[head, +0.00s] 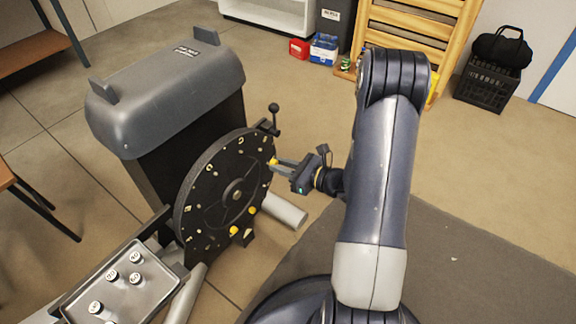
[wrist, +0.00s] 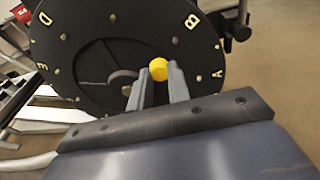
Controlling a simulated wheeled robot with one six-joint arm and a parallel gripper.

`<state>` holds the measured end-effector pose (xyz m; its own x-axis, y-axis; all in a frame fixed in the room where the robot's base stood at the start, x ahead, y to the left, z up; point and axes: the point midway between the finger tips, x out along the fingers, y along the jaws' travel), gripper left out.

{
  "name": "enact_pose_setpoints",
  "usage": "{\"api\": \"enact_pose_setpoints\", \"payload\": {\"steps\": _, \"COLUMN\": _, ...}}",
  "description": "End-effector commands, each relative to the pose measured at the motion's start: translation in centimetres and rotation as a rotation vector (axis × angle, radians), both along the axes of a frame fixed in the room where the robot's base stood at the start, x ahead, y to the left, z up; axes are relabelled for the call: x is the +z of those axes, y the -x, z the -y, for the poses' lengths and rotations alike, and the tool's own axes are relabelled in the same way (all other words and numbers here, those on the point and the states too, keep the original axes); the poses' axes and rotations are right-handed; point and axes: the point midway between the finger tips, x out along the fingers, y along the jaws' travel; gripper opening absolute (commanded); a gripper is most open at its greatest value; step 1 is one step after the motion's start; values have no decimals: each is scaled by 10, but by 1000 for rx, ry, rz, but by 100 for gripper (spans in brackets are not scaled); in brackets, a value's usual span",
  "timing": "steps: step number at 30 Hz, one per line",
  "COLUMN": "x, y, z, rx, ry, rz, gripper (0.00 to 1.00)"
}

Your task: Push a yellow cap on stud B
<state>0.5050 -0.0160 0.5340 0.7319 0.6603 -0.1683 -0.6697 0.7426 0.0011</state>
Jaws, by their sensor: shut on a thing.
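A yellow cap (wrist: 158,69) sits between the fingertips of my gripper (wrist: 157,84) in the wrist view. My gripper (head: 281,166) is shut on this cap, which shows as a small yellow spot in the head view (head: 273,162). The dark round disc (head: 213,190) faces the gripper and carries small studs and letters. Another stud (wrist: 199,77) is beside A. Whether the cap touches the disc cannot be told.
Two yellow caps (head: 252,210) are on the lower part of the disc. A black-knobbed lever (head: 273,115) stands at its upper right edge. A metal tray (head: 152,265) with several round white pieces is at lower left. Open floor (head: 480,165) lies right of my arm.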

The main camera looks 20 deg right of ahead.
Motion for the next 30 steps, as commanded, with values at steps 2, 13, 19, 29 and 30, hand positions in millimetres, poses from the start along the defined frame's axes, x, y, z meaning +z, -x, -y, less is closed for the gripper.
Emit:
{"api": "enact_pose_setpoints", "payload": {"steps": 2, "x": -4, "y": -2, "z": 10, "rx": -57, "ry": -18, "rz": 17, "gripper": 0}}
{"api": "enact_pose_setpoints", "payload": {"steps": 13, "x": -3, "y": -14, "z": 12, "rx": -106, "ry": -28, "rz": 39, "gripper": 0}}
{"api": "enact_pose_setpoints", "payload": {"steps": 19, "x": -3, "y": -27, "z": 1, "rx": -104, "ry": -29, "rz": 39, "gripper": 0}}
{"api": "enact_pose_setpoints", "payload": {"steps": 29, "x": -3, "y": -45, "z": -12, "rx": -104, "ry": -29, "rz": 39, "gripper": 0}}
{"api": "enact_pose_setpoints", "payload": {"steps": 30, "x": -3, "y": -47, "z": -13, "rx": -104, "ry": -29, "rz": 39, "gripper": 0}}
